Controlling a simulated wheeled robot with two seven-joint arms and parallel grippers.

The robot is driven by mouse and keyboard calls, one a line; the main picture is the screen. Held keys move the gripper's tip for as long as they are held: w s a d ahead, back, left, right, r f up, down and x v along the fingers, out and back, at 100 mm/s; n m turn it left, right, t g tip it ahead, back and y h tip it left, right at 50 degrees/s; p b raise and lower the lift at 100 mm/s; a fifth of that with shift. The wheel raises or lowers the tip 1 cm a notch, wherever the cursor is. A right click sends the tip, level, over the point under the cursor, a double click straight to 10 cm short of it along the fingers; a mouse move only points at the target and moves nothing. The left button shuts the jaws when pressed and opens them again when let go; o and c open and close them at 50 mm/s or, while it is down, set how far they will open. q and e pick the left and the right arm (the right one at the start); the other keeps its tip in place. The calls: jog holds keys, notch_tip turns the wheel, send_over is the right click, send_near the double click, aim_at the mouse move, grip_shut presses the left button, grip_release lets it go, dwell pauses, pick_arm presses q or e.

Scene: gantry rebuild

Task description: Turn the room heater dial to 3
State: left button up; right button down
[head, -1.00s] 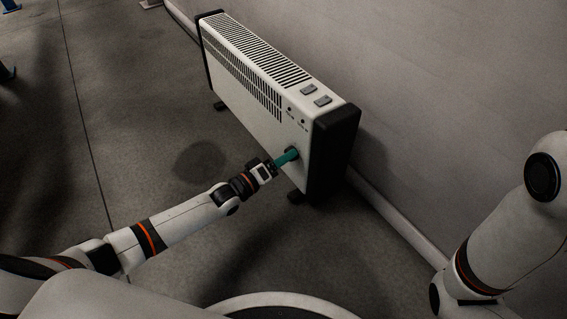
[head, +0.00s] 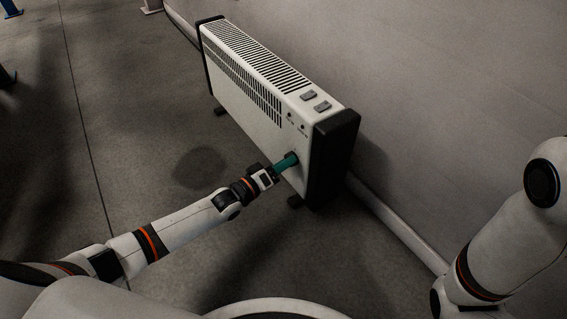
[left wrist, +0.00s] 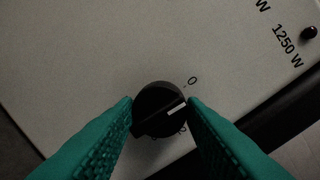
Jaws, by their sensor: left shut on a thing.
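The room heater (head: 240,103) is a white panel with black end caps, standing on the floor by the wall. Its black round dial (left wrist: 158,110) is at the near lower end of the front face. My left gripper (head: 289,161) has teal fingers at the dial; in the left wrist view its fingertips (left wrist: 160,107) are shut on the dial's two sides. The white pointer line on the dial points right and slightly up. A "0" mark shows above right of the dial. My right gripper is out of view.
Two grey switches (head: 315,101) sit on the heater's top, with small indicator lamps on the front below them. One lamp (left wrist: 309,32) is beside the "1250 W" label. The wall (head: 440,90) is close behind the heater. The floor (head: 130,130) in front is clear.

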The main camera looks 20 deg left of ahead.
pick_arm(q)
jog(key=m+h, duration=0.1)
jog(key=m, duration=0.8)
jog(key=m+h, duration=0.1)
jog(key=m, duration=0.8)
jog(key=m+g+h+p, duration=0.1)
jog(key=m, duration=0.9)
jog(key=shift+w+a+f+h, duration=0.1)
jog(key=shift+a+f+h, duration=0.1)
jog(key=shift+h, duration=0.1)
jog(key=shift+g, duration=0.3)
jog(key=o, duration=1)
